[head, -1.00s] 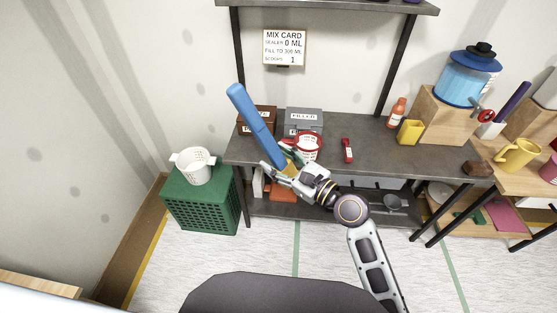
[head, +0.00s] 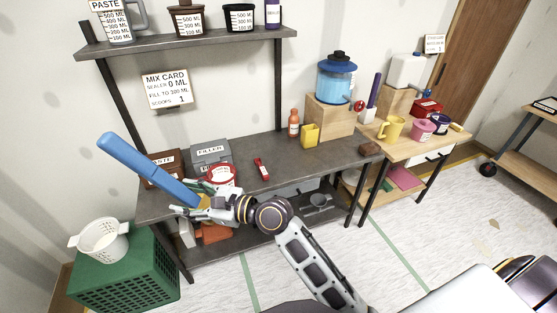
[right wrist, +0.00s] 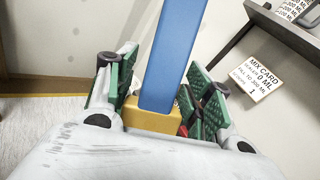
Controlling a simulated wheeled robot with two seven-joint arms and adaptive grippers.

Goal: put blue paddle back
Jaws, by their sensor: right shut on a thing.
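The blue paddle (head: 145,164) is a long flat blue bar with a yellow part at its lower end. My right gripper (head: 196,204) is shut on it near that yellow end. The paddle tilts up to the left over the left end of the dark workbench (head: 290,163). In the right wrist view the blue bar (right wrist: 176,52) rises between the green-padded fingers (right wrist: 160,98), with the yellow part (right wrist: 152,119) low between them. The paddle's far end is cut off there. My left gripper is not in view.
Paste (head: 160,162) and filler (head: 210,152) boxes, a red-rimmed tub (head: 222,174) and a red tool (head: 261,168) lie near the gripper. A green crate (head: 125,277) bears a white basket (head: 104,241) at left. A blue-water dispenser (head: 336,82) stands right. The bench middle is fairly clear.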

